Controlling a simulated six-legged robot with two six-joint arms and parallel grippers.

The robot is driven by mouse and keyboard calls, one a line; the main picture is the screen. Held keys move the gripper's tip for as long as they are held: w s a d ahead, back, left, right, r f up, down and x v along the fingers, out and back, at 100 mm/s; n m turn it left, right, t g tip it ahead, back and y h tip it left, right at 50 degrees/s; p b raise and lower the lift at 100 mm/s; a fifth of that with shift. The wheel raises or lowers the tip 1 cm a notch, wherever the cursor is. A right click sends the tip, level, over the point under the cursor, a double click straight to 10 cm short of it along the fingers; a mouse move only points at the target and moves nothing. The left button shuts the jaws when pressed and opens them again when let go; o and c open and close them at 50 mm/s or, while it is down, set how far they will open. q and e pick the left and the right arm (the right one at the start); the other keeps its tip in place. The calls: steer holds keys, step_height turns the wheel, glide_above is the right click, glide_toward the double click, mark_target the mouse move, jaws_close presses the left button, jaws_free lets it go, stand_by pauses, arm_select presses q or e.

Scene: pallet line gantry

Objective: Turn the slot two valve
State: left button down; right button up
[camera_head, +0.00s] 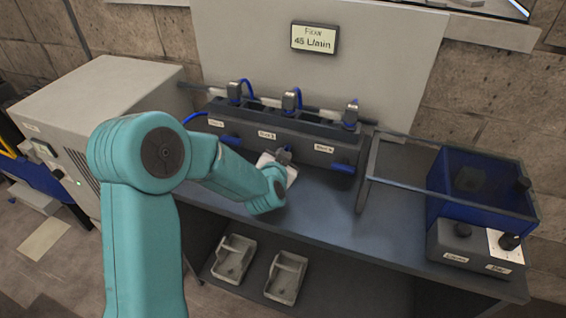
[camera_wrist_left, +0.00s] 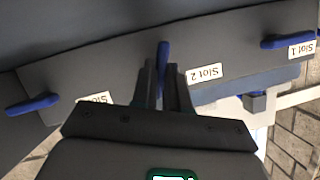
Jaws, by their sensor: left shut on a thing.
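The slot two valve handle (camera_wrist_left: 162,58) is a blue lever in the left wrist view, beside the "Slot 2" label (camera_wrist_left: 204,73). It stands crosswise to the other two levers. My left gripper (camera_wrist_left: 163,78) has its dark fingers around this lever and is shut on it. In the head view my left gripper (camera_head: 283,156) is at the front of the dark slot block (camera_head: 300,133), just below the Slot 2 label (camera_head: 267,135). The slot two lever is hidden there. My right gripper is in neither view.
The slot one lever (camera_wrist_left: 288,42) and another blue lever (camera_wrist_left: 32,104) flank the gripper. A blue bin (camera_head: 480,190) stands at the right of the bench. A grey cabinet (camera_head: 95,95) is at left. The bench middle is clear.

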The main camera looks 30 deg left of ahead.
arm_select(q)
steer(key=n+h+b, duration=0.1)
steer(key=n+b, duration=0.1)
steer(key=b, duration=0.1)
steer(key=shift+a, duration=0.2)
steer(key=shift+r+n+h+b, duration=0.15)
steer(key=shift+n+h+b, duration=0.45)
steer(key=shift+b, duration=0.5)
steer(key=shift+r, duration=0.1)
steer(key=c, duration=1.1)
jaws_free()
steer(key=shift+w, duration=0.1)
steer(key=v, duration=0.5)
steer(key=p+v, duration=0.1)
steer(key=v, duration=1)
steer(key=shift+s+f, duration=0.3)
